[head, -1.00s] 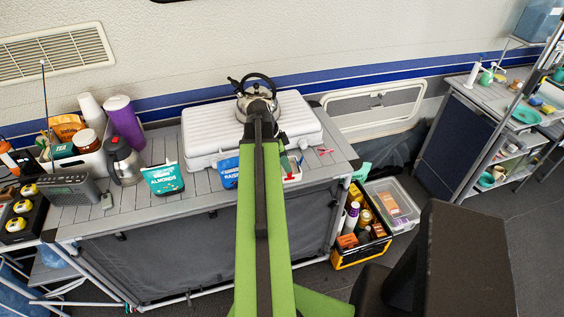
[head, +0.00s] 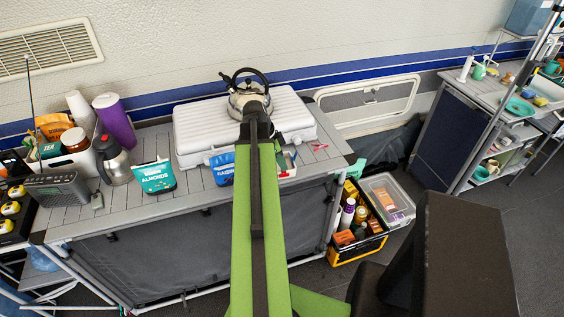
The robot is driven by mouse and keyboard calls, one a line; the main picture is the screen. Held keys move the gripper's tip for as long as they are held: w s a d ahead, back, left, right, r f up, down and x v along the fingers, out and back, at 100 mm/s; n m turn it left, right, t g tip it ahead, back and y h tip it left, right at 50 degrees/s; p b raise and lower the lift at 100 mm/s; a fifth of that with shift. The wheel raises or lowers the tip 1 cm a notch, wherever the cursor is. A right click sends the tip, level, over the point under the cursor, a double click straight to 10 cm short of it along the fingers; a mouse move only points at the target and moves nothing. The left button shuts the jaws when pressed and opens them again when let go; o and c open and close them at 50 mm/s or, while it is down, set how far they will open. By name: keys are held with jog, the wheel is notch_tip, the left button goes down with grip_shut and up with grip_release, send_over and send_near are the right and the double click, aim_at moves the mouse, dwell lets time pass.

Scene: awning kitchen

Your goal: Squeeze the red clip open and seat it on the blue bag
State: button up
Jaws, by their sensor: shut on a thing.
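A blue bag (head: 221,169) with white lettering stands near the front edge of the grey slatted counter (head: 130,212). My green arm crosses in front of it and covers its right part. A small, thin red thing (head: 319,147) lies on the counter to the right of the white case; it is too small to tell whether it is the red clip. My gripper is hidden behind my own arm, so I cannot see its fingers or what is between them.
A teal almonds pouch (head: 154,178) stands left of the blue bag. A white case (head: 190,130) with a kettle (head: 248,96) on it lies behind. Bottles and a radio (head: 58,190) crowd the left.

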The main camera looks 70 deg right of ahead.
notch_tip(320, 180, up, 5)
jog(key=p, duration=0.5)
dwell(0.5)
